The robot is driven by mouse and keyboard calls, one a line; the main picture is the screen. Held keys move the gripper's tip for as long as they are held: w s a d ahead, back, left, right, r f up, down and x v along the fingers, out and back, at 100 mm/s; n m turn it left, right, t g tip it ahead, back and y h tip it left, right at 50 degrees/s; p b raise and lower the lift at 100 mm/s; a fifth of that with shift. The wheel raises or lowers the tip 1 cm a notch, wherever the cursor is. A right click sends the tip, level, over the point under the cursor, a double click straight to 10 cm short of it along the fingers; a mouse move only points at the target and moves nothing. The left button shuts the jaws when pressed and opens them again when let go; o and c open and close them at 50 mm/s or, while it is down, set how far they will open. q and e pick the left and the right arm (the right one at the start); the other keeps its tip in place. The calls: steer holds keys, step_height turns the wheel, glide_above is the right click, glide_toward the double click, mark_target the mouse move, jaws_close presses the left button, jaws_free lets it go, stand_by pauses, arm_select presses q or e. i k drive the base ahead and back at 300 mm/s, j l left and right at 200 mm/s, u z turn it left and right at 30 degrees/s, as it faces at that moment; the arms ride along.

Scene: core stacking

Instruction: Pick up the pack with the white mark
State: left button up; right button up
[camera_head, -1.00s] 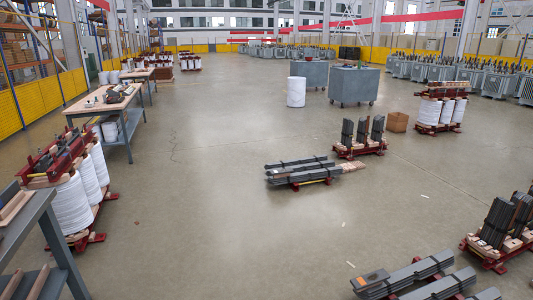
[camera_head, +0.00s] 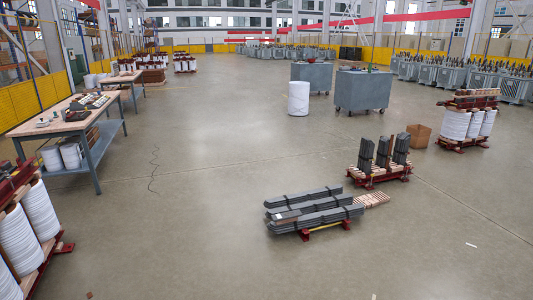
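Long dark grey packs (camera_head: 312,208) lie flat in a stack on a low red stand (camera_head: 325,229) on the floor, right of centre. Neither of my grippers is in view.
Wooden pieces (camera_head: 371,199) lie beside the flat stack. Grey carts (camera_head: 362,90), a white drum (camera_head: 298,97) and a cardboard box (camera_head: 419,136) stand farther back. The central floor is clear.

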mark_target(282, 215)
steer(key=i, duration=2.35)
